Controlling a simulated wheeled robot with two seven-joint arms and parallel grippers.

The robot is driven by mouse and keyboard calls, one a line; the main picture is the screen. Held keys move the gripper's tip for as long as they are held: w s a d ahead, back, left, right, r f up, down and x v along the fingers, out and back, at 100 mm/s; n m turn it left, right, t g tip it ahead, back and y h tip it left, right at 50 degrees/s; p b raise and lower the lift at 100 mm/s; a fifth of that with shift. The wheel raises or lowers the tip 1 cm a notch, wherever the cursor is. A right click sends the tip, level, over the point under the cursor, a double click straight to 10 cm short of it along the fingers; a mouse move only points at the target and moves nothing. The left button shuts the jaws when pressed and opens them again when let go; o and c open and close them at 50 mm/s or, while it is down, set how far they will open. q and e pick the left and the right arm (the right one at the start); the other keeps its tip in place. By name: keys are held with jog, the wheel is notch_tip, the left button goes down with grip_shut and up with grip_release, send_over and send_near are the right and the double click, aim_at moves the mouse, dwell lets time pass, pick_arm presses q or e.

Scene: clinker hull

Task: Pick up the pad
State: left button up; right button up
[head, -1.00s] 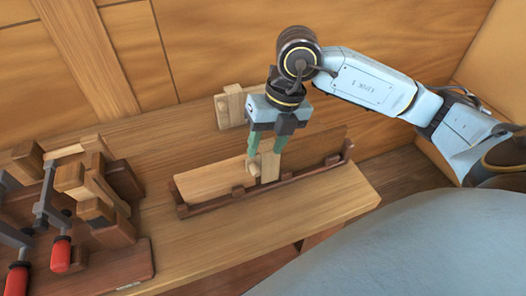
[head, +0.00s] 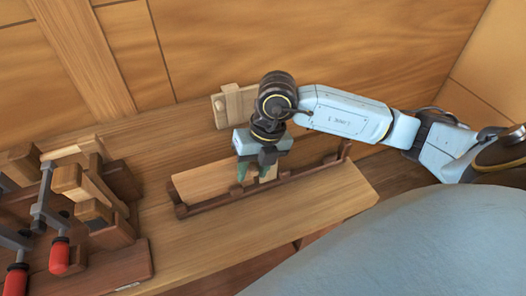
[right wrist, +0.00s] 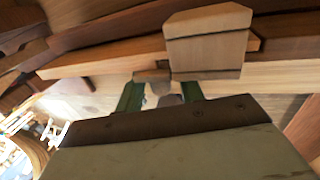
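A small pale wooden block, which I take to be the pad (head: 268,174), is at the long low tray (head: 225,199) on the bench, partly hidden by the gripper. In the right wrist view the pale block (right wrist: 207,45) is large, with a smaller brown knob (right wrist: 151,77) beside it. My right gripper (head: 257,172) is low over the tray, its green fingers on either side of the block's area. My left gripper is not in view.
A similar pale wooden piece (head: 233,103) stands against the wall behind the gripper. Dark wooden blocks and clamps with red handles (head: 59,256) crowd the left. The bench front (head: 230,232) is clear.

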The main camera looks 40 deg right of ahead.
grip_shut()
jog(key=shift+r, duration=0.1)
